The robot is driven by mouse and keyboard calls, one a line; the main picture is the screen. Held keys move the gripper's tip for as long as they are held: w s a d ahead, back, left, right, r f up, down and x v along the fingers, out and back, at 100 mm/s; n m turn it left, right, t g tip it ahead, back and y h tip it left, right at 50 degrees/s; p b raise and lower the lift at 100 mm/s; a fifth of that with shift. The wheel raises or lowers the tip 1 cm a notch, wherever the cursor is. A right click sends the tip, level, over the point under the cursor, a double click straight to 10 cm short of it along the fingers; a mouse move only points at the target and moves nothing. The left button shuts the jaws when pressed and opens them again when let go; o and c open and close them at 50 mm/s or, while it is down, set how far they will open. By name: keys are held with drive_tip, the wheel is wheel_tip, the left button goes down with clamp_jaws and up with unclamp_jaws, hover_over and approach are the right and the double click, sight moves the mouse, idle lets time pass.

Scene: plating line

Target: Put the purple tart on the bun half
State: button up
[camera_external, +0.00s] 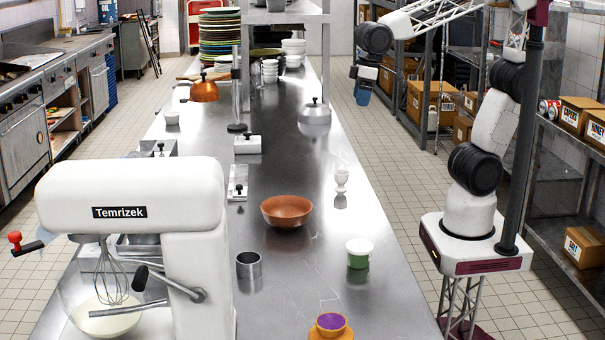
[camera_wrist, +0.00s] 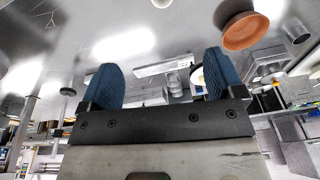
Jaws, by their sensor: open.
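The purple tart (camera_external: 331,321), with a purple top and an orange rim, is at the bottom edge of the external view. It sits over a wider orange-brown round piece (camera_external: 331,335), cut off by the frame edge, which looks like the bun half; how the two touch is hard to see. My gripper (camera_external: 363,95) is raised over the aisle right of the counter, far behind the tart. In the wrist view my gripper (camera_wrist: 160,80) has its two blue fingers wide apart, with nothing between them. The tart and bun half are not recognisable in the wrist view.
A brown bowl (camera_external: 287,211), a green-and-white cup (camera_external: 359,253), a metal cup (camera_external: 248,265) and a white egg-cup shape (camera_external: 341,180) stand on the steel counter (camera_external: 300,285). A large white mixer (camera_external: 140,210) blocks the near left. Shelves with boxes line the right.

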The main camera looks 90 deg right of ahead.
drive_tip(key=s+d+f, duration=0.3)
drive_tip(key=s+d, duration=0.1)
drive_tip(key=s, duration=0.2)
drive_tip(key=s+d+f, duration=0.3)
drive_tip(key=s+d, duration=0.1)
drive_tip(key=s, duration=0.3)
drive_tip(key=shift+s+n+h, duration=0.2)
drive_tip(key=shift+n+h, duration=0.1)
drive_tip(key=shift+n, duration=0.1)
